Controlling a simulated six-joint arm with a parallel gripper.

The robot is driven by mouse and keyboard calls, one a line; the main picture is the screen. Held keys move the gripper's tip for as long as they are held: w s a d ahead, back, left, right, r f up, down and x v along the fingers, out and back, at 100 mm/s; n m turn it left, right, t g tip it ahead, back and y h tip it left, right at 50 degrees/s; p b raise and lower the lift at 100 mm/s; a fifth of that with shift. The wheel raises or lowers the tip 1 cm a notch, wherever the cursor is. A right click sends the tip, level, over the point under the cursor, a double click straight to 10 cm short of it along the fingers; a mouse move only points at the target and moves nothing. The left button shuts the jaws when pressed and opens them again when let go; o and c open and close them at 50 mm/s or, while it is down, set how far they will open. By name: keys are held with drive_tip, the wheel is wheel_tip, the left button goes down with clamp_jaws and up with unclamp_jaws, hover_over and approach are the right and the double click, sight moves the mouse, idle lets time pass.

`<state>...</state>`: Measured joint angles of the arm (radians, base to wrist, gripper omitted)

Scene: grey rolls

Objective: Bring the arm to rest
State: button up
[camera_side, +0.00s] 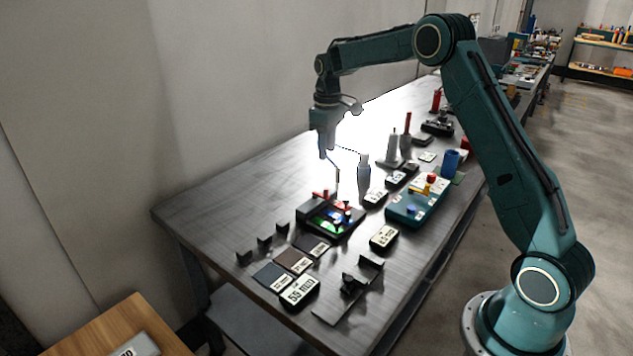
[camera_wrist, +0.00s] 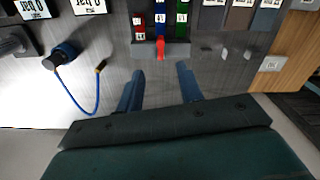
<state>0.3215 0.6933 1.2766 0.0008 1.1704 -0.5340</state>
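My teal arm reaches over the dark bench (camera_side: 200,205). In the side view my gripper (camera_side: 330,154) hangs above the bench, pointing down, behind the small tray of coloured pieces. In the wrist view the two blue-grey fingers of my gripper (camera_wrist: 159,80) stand well apart with bare bench between them. Nothing is held. A small red piece (camera_wrist: 160,48) lies just beyond the fingertips, at the edge of a grey holder (camera_wrist: 178,50); it appears apart from both fingers.
A black tray (camera_side: 345,236) with red, green and blue pieces sits mid-bench. A teal box (camera_side: 405,217), a grey bottle-like cylinder (camera_side: 364,180) and a blue cup (camera_side: 450,161) stand nearby. Labelled blocks (camera_side: 300,291) lie at the front. The bench's left end is clear.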

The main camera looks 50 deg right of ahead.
drive_tip(key=shift+r, duration=0.65)
drive_tip(key=s+a+r+m+t, duration=0.1)
drive_tip(key=s+a+r+t, duration=0.2)
drive_tip(key=s+a+r, duration=0.95)
drive_tip(key=s+a+f+t, duration=0.1)
drive_tip(key=s+a, duration=0.1)
drive_tip(key=s, duration=0.9)
drive_tip(key=s+a+f+m+t, duration=0.1)
drive_tip(key=s+a, duration=0.2)
drive_tip(key=s, duration=0.8)
drive_tip(key=shift+s+t, duration=0.2)
drive_tip(key=shift+t, duration=0.1)
